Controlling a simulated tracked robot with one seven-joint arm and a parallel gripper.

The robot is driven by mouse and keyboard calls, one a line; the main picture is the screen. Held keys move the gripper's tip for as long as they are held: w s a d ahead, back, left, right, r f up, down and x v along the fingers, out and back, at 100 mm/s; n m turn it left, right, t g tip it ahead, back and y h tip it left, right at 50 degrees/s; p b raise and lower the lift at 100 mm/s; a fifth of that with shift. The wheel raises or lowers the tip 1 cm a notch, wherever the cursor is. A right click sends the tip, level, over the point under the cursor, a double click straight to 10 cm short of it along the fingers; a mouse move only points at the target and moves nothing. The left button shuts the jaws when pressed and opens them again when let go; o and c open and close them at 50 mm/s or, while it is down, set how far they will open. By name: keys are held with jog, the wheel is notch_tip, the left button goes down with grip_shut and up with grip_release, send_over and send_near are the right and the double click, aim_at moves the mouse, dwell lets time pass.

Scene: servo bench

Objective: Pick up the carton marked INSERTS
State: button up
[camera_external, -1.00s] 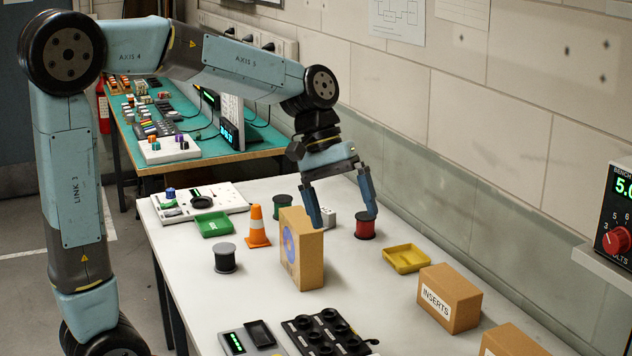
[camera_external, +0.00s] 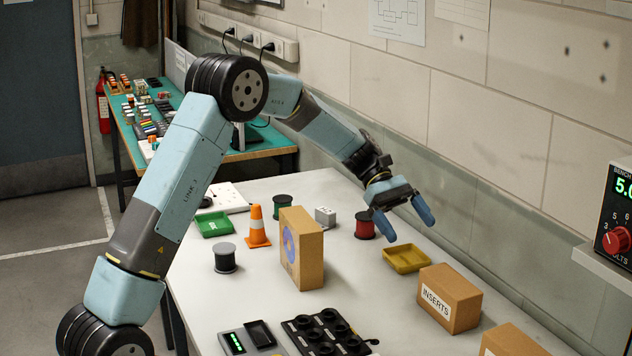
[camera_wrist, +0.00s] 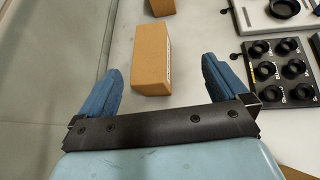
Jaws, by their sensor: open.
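The carton marked INSERTS (camera_external: 449,298) is a brown box on the white table at the right, its white label facing the front left. My gripper (camera_external: 404,232) is open and empty, above the table and up to the left of the carton, over the yellow tray's far side. In the wrist view a brown carton (camera_wrist: 152,58) lies ahead, roughly between the two blue fingers of my gripper (camera_wrist: 160,90), and apart from them. It seems to be the INSERTS carton; its label is seen only edge-on there.
A yellow tray (camera_external: 407,259) lies between my gripper and the carton. Another brown box (camera_external: 508,342) stands at the front right. A taller box (camera_external: 302,250), a red spool (camera_external: 364,226), an orange cone (camera_external: 257,229) and a black holder (camera_external: 328,335) stand to the left. The wall runs along the right.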

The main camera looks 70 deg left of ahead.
notch_tip(320, 180, down, 3)
jog(key=w+a+n+h, duration=0.1)
jog(key=w+a+n, duration=0.1)
jog(key=a, duration=0.1)
send_near(448, 277)
jog(key=d, duration=0.1)
jog(key=d+f, duration=0.1)
jog(key=shift+s+d+f+t, duration=0.1)
jog(key=shift+d+t, duration=0.2)
jog(key=shift+x, duration=3.1)
jog(key=c, duration=1.5)
